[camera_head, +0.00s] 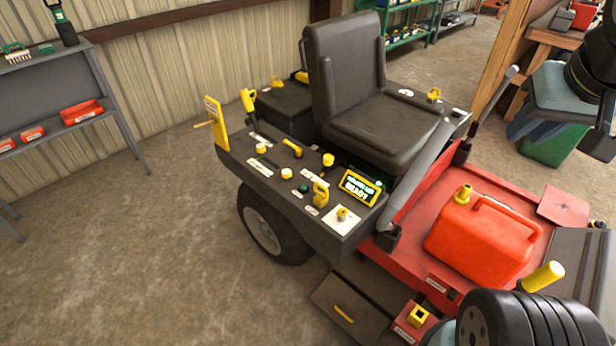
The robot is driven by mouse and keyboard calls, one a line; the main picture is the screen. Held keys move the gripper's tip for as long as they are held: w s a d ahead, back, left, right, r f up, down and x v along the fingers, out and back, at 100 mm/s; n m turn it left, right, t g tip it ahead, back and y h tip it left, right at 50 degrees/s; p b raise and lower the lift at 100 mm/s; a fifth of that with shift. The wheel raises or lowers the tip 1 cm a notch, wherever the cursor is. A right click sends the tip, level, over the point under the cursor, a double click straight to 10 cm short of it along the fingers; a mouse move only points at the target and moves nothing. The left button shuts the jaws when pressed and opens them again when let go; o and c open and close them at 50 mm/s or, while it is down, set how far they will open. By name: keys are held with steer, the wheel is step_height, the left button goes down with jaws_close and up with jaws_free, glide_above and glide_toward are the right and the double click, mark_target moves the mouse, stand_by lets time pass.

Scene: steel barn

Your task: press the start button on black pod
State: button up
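The black pod (283,208) is the left side console of a red riding mower, beside the black seat. Its top carries several yellow knobs and levers with small white labels too small to read. A small green button (303,188) sits near the pod's middle. A white plate (341,220) with a yellow-ringed round control (341,213) is at its front corner. A yellow-framed display (359,187) beside it shows "READY" in its lower line. I cannot read which control is marked start.
The black seat (365,110) and a grey lever bar (422,175) rise right of the pod. A red fuel can (482,240) stands on the mower deck. A grey bench (60,95) holds red boxes at the left. The concrete floor (130,250) left of the mower is clear.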

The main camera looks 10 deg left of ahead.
jaws_close()
stand_by(1.4)
